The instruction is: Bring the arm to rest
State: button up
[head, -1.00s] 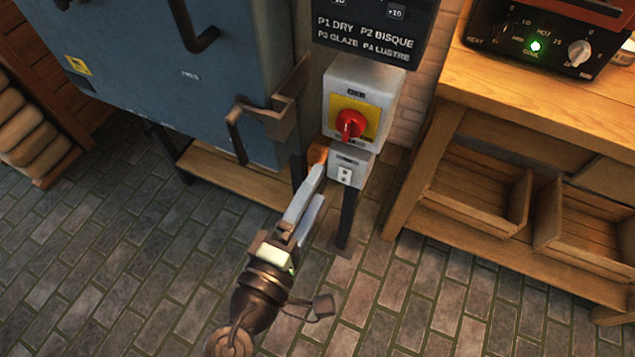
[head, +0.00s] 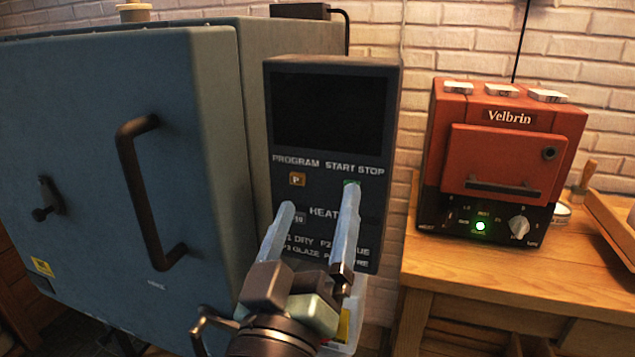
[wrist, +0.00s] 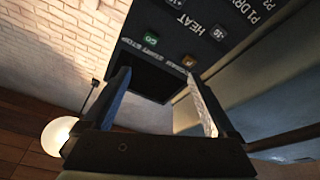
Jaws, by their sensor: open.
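My gripper (head: 318,200) is open and empty, raised in front of the dark control panel (head: 330,112) of the kiln. Its two fingers point up and away, spread apart, and hide parts of the panel's lower buttons and lettering. The panel's screen is dark. In the wrist view my gripper (wrist: 165,88) frames the panel (wrist: 225,28) between and beyond its fingers, with the green button and orange button showing. Nothing is between the fingers. I cannot tell whether a fingertip touches the panel.
The blue kiln (head: 90,130) with its black door handle (head: 145,190) stands at left. A red Velbrin oven (head: 500,150) with a lit green lamp sits on a wooden bench (head: 480,265) at right. A round lamp (wrist: 58,135) shows in the wrist view.

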jog(key=s+r+m+t+y+p, duration=0.1)
jog(key=s+r+m+t+y, duration=0.3)
jog(key=r, duration=0.8)
jog(key=s+r+n+t+p, duration=0.15)
jog(key=s+r, duration=0.45)
jog(key=r, duration=0.6)
notch_tip(320, 180, up, 17)
jog(key=p, duration=1.6)
jog(key=shift+w+d+t, duration=0.15)
jog(key=shift+t, duration=0.3)
